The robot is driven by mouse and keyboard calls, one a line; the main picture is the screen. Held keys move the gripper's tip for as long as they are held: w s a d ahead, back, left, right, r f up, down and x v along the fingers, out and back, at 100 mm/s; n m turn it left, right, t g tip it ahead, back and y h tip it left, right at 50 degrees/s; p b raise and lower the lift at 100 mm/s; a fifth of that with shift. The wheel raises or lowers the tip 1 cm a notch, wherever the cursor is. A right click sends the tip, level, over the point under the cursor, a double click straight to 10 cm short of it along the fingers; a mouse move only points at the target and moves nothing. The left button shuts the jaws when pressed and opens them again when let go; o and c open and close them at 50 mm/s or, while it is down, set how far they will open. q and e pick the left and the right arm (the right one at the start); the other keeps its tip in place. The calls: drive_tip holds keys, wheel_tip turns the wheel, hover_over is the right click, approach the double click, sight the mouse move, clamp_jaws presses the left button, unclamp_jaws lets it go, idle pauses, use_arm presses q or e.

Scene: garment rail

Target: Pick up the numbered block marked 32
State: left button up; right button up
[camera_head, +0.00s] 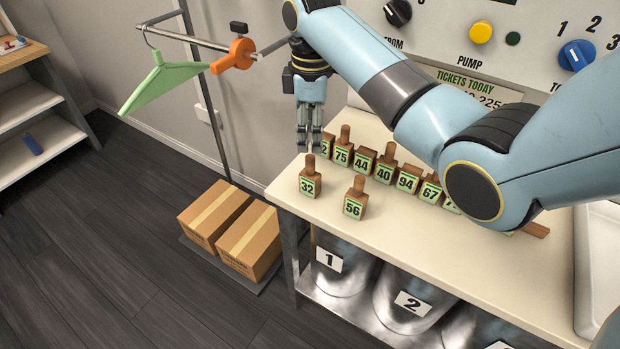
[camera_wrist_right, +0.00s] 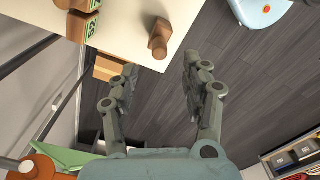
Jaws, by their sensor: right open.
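The block marked 32 (camera_head: 310,185) stands upright near the left end of the table, a wooden piece with a knob on top and a green-and-white number label facing the head camera. My right gripper (camera_head: 309,145) points down behind and above it, apart from it. In the right wrist view my right gripper (camera_wrist_right: 161,63) is open and empty. A lone wooden block (camera_wrist_right: 160,38) near the table edge lies beyond the fingertips there; it seems to be the 32 block, its number not readable. My left gripper is out of view.
Block 56 (camera_head: 355,198) stands to the right of 32. Several more numbered blocks, including 75 (camera_head: 342,150) and 44 (camera_head: 363,160), form a row behind. The cream table (camera_head: 400,235) is bare in front. A rail clamp (camera_head: 238,55) and green hanger (camera_head: 162,80) are at left.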

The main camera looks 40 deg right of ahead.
sight(310, 156)
wheel_tip(310, 156, down, 9)
drive_tip(key=shift+w+a, duration=0.1)
clamp_jaws()
idle(0.5)
